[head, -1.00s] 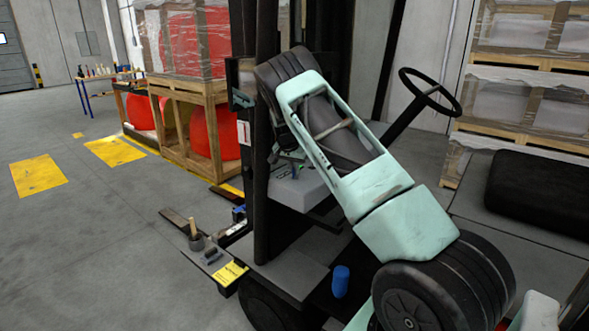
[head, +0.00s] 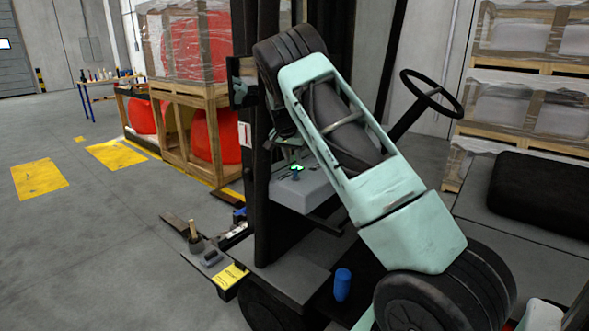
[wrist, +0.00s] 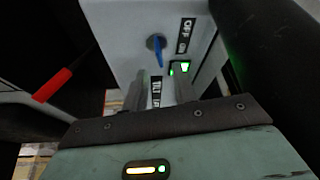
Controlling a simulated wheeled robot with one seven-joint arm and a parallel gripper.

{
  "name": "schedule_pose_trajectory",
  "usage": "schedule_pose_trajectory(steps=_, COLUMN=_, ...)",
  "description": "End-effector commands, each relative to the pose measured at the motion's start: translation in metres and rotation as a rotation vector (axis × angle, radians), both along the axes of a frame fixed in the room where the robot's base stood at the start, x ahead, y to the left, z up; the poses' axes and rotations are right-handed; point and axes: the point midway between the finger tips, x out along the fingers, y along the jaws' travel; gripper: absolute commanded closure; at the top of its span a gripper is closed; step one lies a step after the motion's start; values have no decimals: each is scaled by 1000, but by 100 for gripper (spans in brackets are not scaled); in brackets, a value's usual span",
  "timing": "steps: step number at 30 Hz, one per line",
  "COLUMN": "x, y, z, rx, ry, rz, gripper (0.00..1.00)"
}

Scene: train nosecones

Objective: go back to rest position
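My gripper (wrist: 159,92) is in the wrist view, its two grey fingers apart with a gap between them and nothing held. It is just in front of a grey control box (wrist: 125,30). A blue knob (wrist: 157,48) on the box points down between the fingers, and a green light (wrist: 179,68) is lit by the right fingertip. I cannot tell whether that finger touches the box. In the head view the control box (head: 300,194) sits on the forklift, with the green light (head: 297,167) on top. My arm hides most of the gripper there.
The forklift's mast (head: 262,190) stands close beside my arm, and its steering wheel (head: 432,93) and seat (head: 540,193) are to the right. A blue cylinder (head: 342,284) stands on its floor. Wrapped pallets (head: 530,110) are behind. Open floor (head: 90,240) lies at the left.

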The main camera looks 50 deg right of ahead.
Motion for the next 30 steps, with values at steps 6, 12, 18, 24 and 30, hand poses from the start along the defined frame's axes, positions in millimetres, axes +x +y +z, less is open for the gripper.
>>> schedule_pose_trajectory(steps=6, x=-2, y=6, z=13, rx=1, ry=0, rz=0, gripper=73)
schedule_pose_trajectory(steps=12, x=-2, y=6, z=14, rx=1, ry=1, rz=0, gripper=73)
schedule_pose_trajectory(steps=18, x=-2, y=6, z=14, rx=1, ry=1, rz=0, gripper=73)
schedule_pose_trajectory(steps=24, x=-2, y=6, z=14, rx=1, ry=1, rz=0, gripper=73)
schedule_pose_trajectory(steps=30, x=-20, y=44, z=16, rx=50, ry=11, rz=101, gripper=73)
